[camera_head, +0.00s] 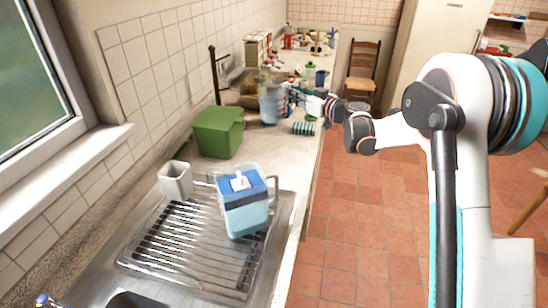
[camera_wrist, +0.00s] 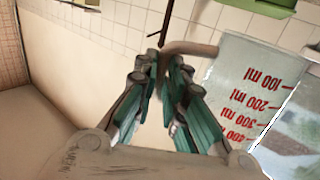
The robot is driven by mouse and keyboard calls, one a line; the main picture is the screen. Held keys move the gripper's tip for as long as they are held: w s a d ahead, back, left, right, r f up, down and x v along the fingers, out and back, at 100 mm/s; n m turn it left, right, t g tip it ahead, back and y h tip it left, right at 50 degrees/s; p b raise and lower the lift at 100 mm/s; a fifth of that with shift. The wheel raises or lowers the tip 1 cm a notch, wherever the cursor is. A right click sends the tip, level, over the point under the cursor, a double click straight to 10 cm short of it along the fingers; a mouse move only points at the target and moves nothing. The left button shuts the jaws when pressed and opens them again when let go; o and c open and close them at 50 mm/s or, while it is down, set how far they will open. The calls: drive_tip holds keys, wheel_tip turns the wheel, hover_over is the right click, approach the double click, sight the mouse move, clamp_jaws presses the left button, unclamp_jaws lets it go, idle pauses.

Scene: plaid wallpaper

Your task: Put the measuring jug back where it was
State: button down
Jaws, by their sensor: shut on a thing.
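The measuring jug (camera_head: 268,104) is a clear bluish jug, seen at the far part of the counter in the head view. In the wrist view the jug (camera_wrist: 250,85) fills the right side, with red ml marks on its wall. My gripper (camera_head: 290,97) reaches it from the right in the head view. In the wrist view my gripper (camera_wrist: 164,66) has its teal fingers closed around the jug's handle, which runs left from the jug wall. The jug looks about upright in the head view. I cannot tell whether its base touches the counter.
A green box (camera_head: 218,134) stands nearer on the counter. A green striped item (camera_head: 303,128) lies near the counter edge. Several bottles and jars crowd the counter behind.

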wheel_tip(320, 180, down, 20)
drive_tip(key=b, duration=0.6)
drive_tip(key=shift+r, duration=0.25)
drive_tip(key=shift+f, duration=0.1)
drive_tip(key=shift+f, duration=0.15)
drive_tip(key=c, duration=1.7)
unclamp_jaws()
drive_tip(key=shift+o, duration=0.2)
drive_tip(key=shift+r, duration=0.2)
